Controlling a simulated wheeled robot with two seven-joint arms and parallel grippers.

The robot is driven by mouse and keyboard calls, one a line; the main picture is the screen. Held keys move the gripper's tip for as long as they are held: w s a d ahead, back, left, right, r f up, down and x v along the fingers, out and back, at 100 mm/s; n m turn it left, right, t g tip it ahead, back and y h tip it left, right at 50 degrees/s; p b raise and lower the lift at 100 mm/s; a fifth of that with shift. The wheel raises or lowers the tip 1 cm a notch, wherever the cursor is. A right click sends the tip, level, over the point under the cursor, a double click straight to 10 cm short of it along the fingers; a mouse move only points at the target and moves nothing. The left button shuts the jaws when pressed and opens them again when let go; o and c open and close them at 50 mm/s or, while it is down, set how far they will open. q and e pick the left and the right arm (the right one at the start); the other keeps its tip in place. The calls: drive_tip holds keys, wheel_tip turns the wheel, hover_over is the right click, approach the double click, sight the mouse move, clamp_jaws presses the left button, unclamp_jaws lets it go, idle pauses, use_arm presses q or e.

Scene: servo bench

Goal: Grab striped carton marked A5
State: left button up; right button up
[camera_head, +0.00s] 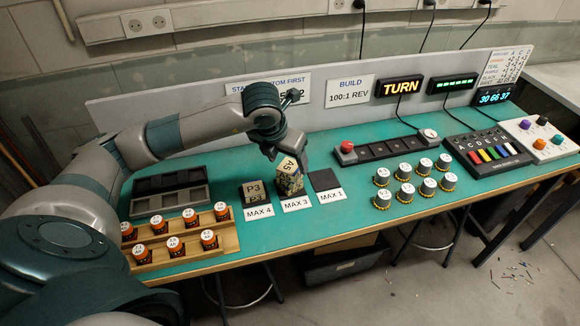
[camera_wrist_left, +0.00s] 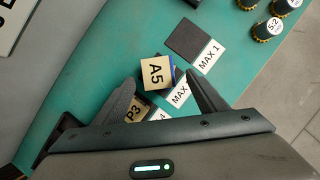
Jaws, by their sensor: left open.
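The carton marked A5 (camera_head: 289,168) has a tan top and sits turned at an angle on the stack at the MAX 3 spot. In the left wrist view, the A5 carton (camera_wrist_left: 155,73) shows its tan top and a thin blue edge. My left gripper (camera_head: 286,156) is above it, pointing down. In the left wrist view my left gripper (camera_wrist_left: 161,85) is open, its fingers spread to either side of the carton with nothing visibly held; contact cannot be told. What lies under A5 is partly hidden. My right gripper is not in view.
An empty dark pad (camera_head: 324,179) lies right at MAX 1. A back panel (camera_head: 225,120) runs behind.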

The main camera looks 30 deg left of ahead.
sight(289, 167)
use_arm(q)
drive_tip(key=shift+p+x, duration=0.55)
drive_tip(key=shift+x, duration=1.15)
drive_tip(key=shift+a, duration=0.15)
drive_tip(key=c, duration=1.2)
